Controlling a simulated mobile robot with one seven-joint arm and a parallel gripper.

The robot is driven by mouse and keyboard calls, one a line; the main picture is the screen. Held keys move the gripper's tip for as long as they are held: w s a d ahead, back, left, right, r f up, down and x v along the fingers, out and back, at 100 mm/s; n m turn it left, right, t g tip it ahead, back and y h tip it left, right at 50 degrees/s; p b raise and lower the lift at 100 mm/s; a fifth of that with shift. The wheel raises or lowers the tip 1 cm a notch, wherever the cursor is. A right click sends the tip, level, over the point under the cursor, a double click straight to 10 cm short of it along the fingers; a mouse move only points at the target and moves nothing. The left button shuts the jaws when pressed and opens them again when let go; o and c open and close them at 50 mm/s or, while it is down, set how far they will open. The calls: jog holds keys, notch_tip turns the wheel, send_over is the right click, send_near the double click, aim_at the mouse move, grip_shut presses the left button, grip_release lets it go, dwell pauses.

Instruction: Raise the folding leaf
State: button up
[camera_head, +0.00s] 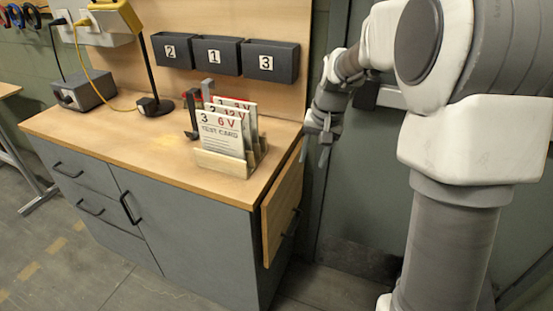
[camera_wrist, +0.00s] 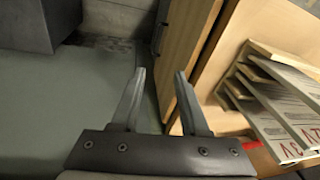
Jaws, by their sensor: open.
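The folding leaf (camera_head: 281,212) is a wooden panel hanging down against the right side of the grey cabinet, with a dark handle (camera_head: 292,222) on its outer face. In the wrist view the leaf (camera_wrist: 185,40) runs up from beyond my fingers, seen nearly edge-on. My gripper (camera_head: 324,152) is beside the cabinet's right end, above and to the right of the leaf, pointing down. In the wrist view my gripper (camera_wrist: 160,72) is open with nothing between its fingers. It appears apart from the leaf.
The wooden worktop (camera_head: 140,140) holds a card rack (camera_head: 225,163) with several test cards near its right edge, close to my gripper. Three numbered bins (camera_head: 220,55) hang behind. A grey door (camera_head: 365,180) stands to the right. Floor beside the leaf looks clear.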

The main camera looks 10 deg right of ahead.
jog(key=m+g+b, duration=0.1)
jog(key=m+b, duration=0.1)
jog(key=b, duration=0.2)
send_near(296, 223)
jog(key=shift+y, duration=0.4)
jog(key=f+b, duration=0.3)
jog(key=f, duration=0.2)
jog(key=f+b, duration=0.2)
jog(key=shift+w+a+f+b, duration=0.25)
jog(key=shift+w+f+b, duration=0.05)
jog(key=shift+w+f, duration=0.05)
jog(key=shift+c, duration=0.2)
grip_shut()
